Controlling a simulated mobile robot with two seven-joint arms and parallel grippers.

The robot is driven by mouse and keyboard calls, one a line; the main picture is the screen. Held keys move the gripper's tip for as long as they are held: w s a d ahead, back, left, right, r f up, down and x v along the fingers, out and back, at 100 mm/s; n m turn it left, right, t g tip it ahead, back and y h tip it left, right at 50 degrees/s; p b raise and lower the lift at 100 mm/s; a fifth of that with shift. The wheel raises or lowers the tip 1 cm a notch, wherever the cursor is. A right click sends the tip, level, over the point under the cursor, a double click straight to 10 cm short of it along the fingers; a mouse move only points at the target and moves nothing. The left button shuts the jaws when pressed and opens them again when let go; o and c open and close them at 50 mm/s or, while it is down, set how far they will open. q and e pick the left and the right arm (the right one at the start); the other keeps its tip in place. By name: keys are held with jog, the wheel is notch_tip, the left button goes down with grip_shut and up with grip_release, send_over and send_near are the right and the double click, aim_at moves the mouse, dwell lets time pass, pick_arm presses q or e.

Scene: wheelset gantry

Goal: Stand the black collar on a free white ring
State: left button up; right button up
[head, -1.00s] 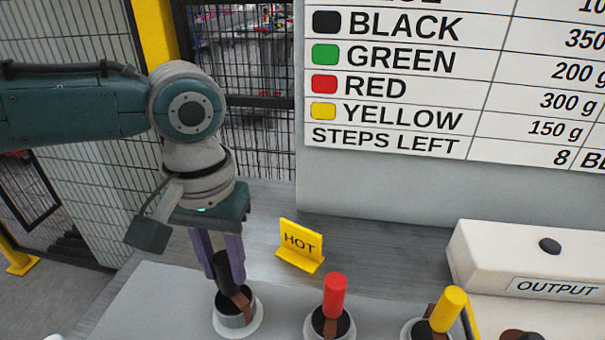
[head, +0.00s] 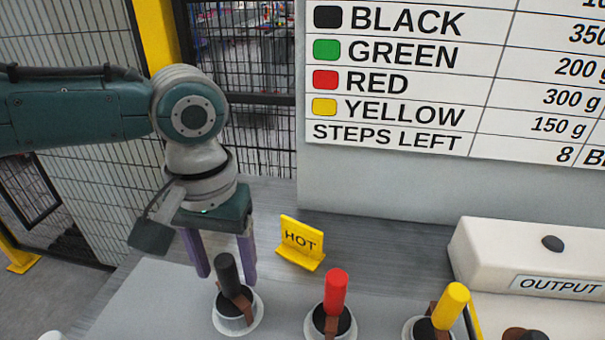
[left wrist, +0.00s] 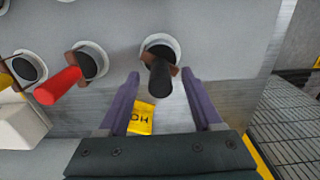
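A black-handled piece (head: 228,274) stands, slightly tilted, in a white ring (head: 221,326) at the front left; I take it for the black collar. It also shows in the left wrist view (left wrist: 160,78). My left gripper (head: 227,278) is open, with its purple fingers apart on either side of the black handle and no grip visible. The left wrist view shows the open fingers (left wrist: 160,73) with the handle between their tips. A red-handled piece (head: 336,293) and a yellow-handled piece (head: 451,305) stand in similar white rings. No empty ring is clearly seen. My right gripper is out of view.
A yellow HOT sign (head: 300,243) stands behind the rings. A white OUTPUT box (head: 500,258) with a black button is at the right. A sign board (head: 400,90) lists colours with weights and STEPS LEFT 8. A brown round thing (head: 523,334) is cut off at bottom right.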

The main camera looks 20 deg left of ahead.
pick_arm(q)
notch_tip(320, 180, up, 10)
jog(key=shift+f+p, duration=0.1)
jog(key=shift+p, duration=0.4)
dwell(0.6)
